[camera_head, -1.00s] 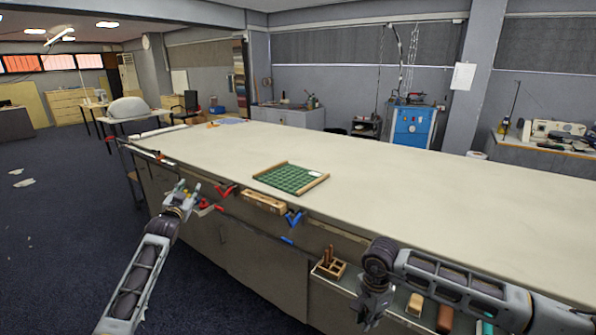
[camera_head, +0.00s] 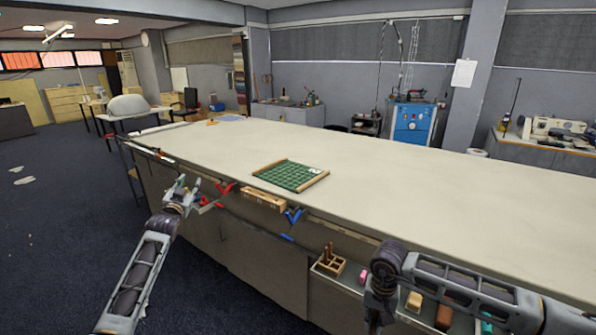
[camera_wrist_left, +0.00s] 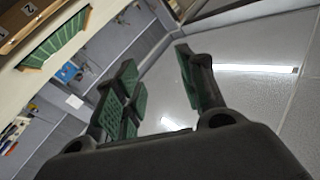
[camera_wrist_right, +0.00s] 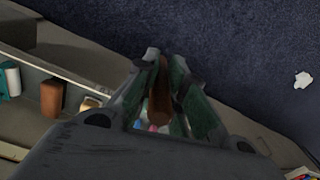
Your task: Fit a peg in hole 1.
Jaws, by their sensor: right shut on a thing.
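My right gripper (camera_wrist_right: 165,85) is shut on a brown peg (camera_wrist_right: 159,95), seen between its green pads in the right wrist view. In the head view this gripper is low, in front of the table's open shelf, and the peg is hidden there. A wooden block (camera_head: 263,200) sits at the table's front edge; its holes are too small to make out. It shows partly at the top left of the left wrist view (camera_wrist_left: 22,22), with a marking like a 2. My left gripper (camera_head: 185,190) is open and empty, left of the block and apart from it.
A green grid board (camera_head: 291,175) with a wooden frame lies on the table (camera_head: 400,190). Red (camera_head: 222,192) and blue (camera_head: 293,217) clamps are at the front edge. A wooden holder (camera_head: 330,264) with brown pegs and several coloured blocks stand on the shelf below. The tabletop is mostly clear.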

